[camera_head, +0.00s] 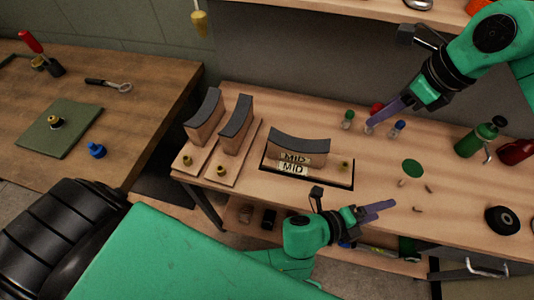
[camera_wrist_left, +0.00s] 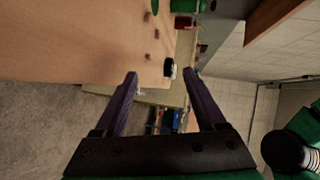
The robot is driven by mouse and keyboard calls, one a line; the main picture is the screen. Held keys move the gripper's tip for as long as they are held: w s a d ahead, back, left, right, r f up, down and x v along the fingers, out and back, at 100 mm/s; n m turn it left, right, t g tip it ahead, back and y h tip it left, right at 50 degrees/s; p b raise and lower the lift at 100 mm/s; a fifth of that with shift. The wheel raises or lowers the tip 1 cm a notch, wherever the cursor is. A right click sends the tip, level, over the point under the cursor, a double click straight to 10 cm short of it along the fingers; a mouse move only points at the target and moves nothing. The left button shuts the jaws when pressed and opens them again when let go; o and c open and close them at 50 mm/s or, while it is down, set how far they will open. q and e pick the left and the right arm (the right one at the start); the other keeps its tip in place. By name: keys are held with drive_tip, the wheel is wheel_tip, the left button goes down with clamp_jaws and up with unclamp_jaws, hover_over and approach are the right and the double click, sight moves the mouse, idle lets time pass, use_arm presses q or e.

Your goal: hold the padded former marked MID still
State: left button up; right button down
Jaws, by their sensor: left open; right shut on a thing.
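The padded former marked MID (camera_head: 299,147) stands upright on a board with a black outline (camera_head: 335,180) near the bench's front edge. It has a dark curved pad on top and a wooden body. A second MID label shows on the board below it. My left gripper (camera_head: 380,209) is open and empty, right of and in front of the former, apart from it. In the left wrist view its two fingers (camera_wrist_left: 160,76) are spread. My right gripper (camera_head: 372,124) is at the back of the bench, shut on what looks like a small bottle, mostly hidden by its fingers.
Two other padded formers (camera_head: 205,115) stand on boards at the left. Small capped bottles (camera_head: 347,120) are close to my right gripper. A green disc (camera_head: 412,168), several small loose parts, a black roll (camera_head: 502,220) and a green bottle (camera_head: 482,136) lie or stand at the right.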

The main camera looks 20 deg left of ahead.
sight(277, 130)
use_arm(q)
drive_tip(key=a+m+t+y, duration=0.1)
drive_tip(key=a+y, duration=0.1)
drive_tip(key=a, duration=0.2)
drive_tip(key=w+a+r+m+t+y, duration=0.1)
drive_tip(key=a+y, duration=0.1)
drive_tip(key=a, duration=0.2)
drive_tip(key=w+a+m+t+y, duration=0.1)
drive_tip(key=a+y, duration=0.1)
drive_tip(key=a, duration=0.3)
drive_tip(key=shift+r, duration=0.35)
drive_tip(key=s+a+r+m+t+y, duration=0.1)
drive_tip(key=a+r+m+y, duration=0.2)
drive_tip(key=a, duration=0.5)
drive_tip(key=s+a+r+m+t+y, duration=0.1)
drive_tip(key=a+r+y, duration=0.1)
drive_tip(key=a+y, duration=0.35)
drive_tip(key=shift+m+h, duration=0.3)
drive_tip(key=shift+h, duration=0.15)
drive_tip(key=x, duration=0.4)
drive_tip(key=a+x, duration=0.1)
drive_tip(key=x, duration=0.3)
drive_tip(key=a+x, duration=0.1)
drive_tip(key=x, duration=0.3)
drive_tip(key=shift+s+a+f, duration=0.1)
clamp_jaws()
